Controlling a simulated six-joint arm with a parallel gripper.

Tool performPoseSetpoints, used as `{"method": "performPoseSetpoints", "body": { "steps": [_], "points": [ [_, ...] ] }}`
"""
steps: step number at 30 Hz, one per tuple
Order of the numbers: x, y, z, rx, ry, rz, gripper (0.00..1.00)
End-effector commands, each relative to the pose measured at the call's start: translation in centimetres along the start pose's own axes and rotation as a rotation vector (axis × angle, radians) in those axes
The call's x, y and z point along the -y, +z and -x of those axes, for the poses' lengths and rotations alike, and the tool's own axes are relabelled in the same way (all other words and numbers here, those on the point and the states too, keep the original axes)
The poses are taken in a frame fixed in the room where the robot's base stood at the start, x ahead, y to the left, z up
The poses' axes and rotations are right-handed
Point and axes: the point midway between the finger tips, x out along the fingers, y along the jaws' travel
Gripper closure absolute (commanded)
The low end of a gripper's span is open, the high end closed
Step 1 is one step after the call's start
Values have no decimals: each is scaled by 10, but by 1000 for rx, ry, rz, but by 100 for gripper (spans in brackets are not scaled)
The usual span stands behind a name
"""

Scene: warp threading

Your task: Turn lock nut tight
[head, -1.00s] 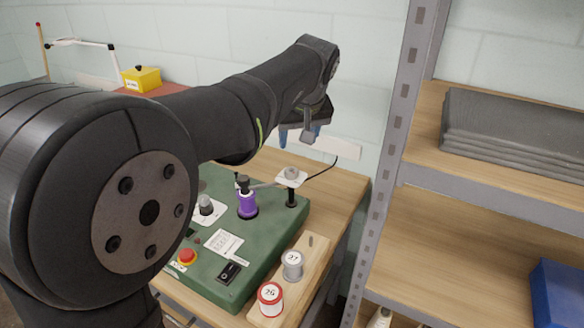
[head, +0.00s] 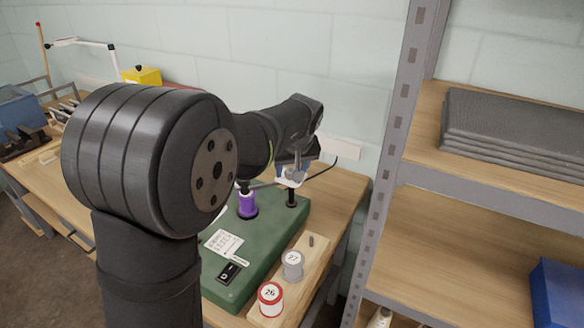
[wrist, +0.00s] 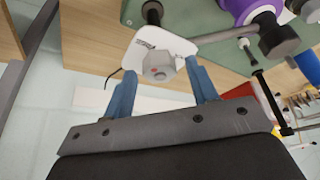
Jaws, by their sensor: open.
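The lock nut (wrist: 160,64) looks like a grey hex nut with a small red mark, on a white plate (wrist: 182,47) in the wrist view. In the head view, my gripper (head: 292,174) largely hides the nut above a black post (head: 291,197). In the wrist view, the two blue fingers of my gripper (wrist: 162,76) are apart, one on each side of the nut. Neither finger visibly presses on it. I cannot tell whether the fingertips are down at the nut's height.
A purple spool (head: 247,205) stands beside the post on the green machine base (head: 262,247). A thin rod (wrist: 222,35) runs from the plate to a dark knob (wrist: 278,40). Spools 26 (head: 270,297) and 27 (head: 292,264) sit on a wooden strip. The shelf upright (head: 385,180) stands at right.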

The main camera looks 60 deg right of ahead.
Motion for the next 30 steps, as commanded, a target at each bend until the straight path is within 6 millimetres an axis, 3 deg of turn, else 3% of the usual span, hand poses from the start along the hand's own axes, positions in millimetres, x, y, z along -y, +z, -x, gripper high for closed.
{"method": "performPoseSetpoints", "body": {
  "steps": [2,6,9,20,30],
  "points": [
    [0,0,0,0,0,0,49],
    [0,0,0,0,0,0,76],
    [0,0,0,0,0,0,92],
    [1,0,0,1,23,-52,92],
    [3,-1,0,1,117,-281,92]
  ]
}}
